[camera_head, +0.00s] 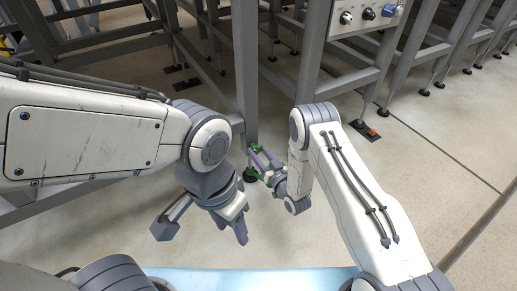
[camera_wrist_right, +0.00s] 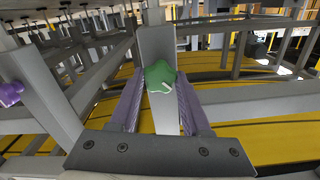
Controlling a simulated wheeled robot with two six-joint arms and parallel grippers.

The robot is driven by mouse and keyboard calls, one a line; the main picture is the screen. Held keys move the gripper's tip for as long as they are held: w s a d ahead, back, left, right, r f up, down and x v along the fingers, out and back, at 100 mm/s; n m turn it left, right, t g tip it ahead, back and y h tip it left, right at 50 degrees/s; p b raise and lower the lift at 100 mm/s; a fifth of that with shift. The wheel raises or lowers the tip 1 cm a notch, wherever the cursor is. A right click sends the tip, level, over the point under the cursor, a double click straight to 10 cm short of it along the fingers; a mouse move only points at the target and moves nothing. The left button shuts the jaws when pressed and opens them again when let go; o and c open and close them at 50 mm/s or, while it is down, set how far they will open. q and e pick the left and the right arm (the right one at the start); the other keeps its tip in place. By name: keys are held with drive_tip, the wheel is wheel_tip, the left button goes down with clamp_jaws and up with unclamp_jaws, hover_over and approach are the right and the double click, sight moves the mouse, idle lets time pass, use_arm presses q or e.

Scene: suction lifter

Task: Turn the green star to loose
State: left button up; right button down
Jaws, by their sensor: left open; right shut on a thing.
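The green star (camera_wrist_right: 160,76) is a lobed knob with a white mark, in front of a grey upright post in the right wrist view. My right gripper (camera_wrist_right: 160,103) has its two purple fingers on either side of the star and is shut on it. In the head view, my right gripper (camera_head: 262,163) is low beside the post, with bits of green (camera_head: 254,151) at its fingers. My left gripper (camera_head: 238,231) is open and empty, lower in the picture and apart from the star. The fingers partly hide the star's sides.
A grey post (camera_head: 246,75) of the metal frame stands right by my right gripper. A panel with several knobs (camera_head: 367,14) is at the upper right. A purple lobed piece (camera_wrist_right: 10,94) is at the left in the wrist view. Open floor (camera_head: 450,130) lies to the right.

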drive_tip(key=n+p, duration=0.4)
drive_tip(key=n, duration=0.2)
drive_tip(key=shift+s+n, duration=0.15)
drive_tip(key=shift+n, duration=0.15)
drive_tip(key=n+p, duration=0.3)
drive_tip(key=n, duration=0.3)
drive_tip(key=shift+p, duration=0.3)
drive_tip(key=n+p, duration=0.2)
drive_tip(key=n, duration=0.2)
drive_tip(key=n+p, duration=0.1)
drive_tip(key=n, duration=0.2)
drive_tip(key=shift+n+p, duration=0.3)
drive_tip(key=n+p, duration=0.1)
drive_tip(key=n, duration=0.2)
drive_tip(key=shift+f+n+p, duration=0.15)
drive_tip(key=shift+n+p, duration=0.5)
drive_tip(key=shift+n, duration=0.85)
drive_tip(key=shift+c, duration=1.8)
unclamp_jaws()
